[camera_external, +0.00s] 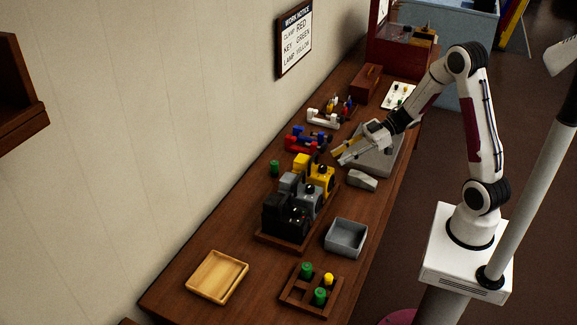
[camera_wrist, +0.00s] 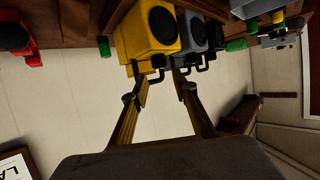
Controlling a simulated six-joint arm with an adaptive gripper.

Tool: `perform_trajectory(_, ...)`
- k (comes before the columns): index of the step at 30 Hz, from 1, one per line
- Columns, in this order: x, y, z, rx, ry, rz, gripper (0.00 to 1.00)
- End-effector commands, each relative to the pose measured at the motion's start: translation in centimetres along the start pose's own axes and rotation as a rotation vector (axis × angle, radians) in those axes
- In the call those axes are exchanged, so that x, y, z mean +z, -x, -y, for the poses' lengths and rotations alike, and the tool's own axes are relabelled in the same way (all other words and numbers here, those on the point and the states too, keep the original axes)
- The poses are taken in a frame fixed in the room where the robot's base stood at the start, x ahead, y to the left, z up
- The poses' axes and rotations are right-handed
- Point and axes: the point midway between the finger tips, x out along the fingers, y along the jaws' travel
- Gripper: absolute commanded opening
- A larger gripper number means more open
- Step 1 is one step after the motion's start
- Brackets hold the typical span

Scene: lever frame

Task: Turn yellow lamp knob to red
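The yellow unit (camera_external: 315,172) stands at the far end of a row with a grey unit (camera_external: 302,194) and a black unit (camera_external: 285,217). In the wrist view the yellow unit (camera_wrist: 145,35) has a round black face, and small dark bent parts stick out below it. I cannot tell which part is the lamp knob or make out a red mark on it. My gripper (camera_external: 338,157) is just beyond and right of the yellow unit. In the wrist view my gripper (camera_wrist: 161,78) is open, fingers apart, tips close to the dark parts; contact is unclear.
A work notice (camera_external: 295,38) hangs on the wall, reading clamp red, key green, lamp yellow. A red clamp-like piece (camera_external: 300,143) lies behind the row. A grey bin (camera_external: 346,238), a wooden tray (camera_external: 218,277) and a divided box (camera_external: 313,291) stand nearer.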

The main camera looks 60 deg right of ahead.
Motion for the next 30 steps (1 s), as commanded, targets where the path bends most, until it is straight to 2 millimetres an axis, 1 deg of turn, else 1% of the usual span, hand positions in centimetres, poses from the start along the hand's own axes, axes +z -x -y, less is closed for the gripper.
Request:
perform_trajectory(8,0.0,-1.3,0.0,-0.002,0.000,-0.001,0.28)
perform_trajectory(22,0.0,-6.0,0.1,-0.003,0.000,0.001,0.28)
perform_trajectory(27,0.0,-7.2,0.0,-0.001,0.001,0.001,0.28)
perform_trajectory(30,0.0,-7.6,0.0,0.000,0.001,0.001,0.28)
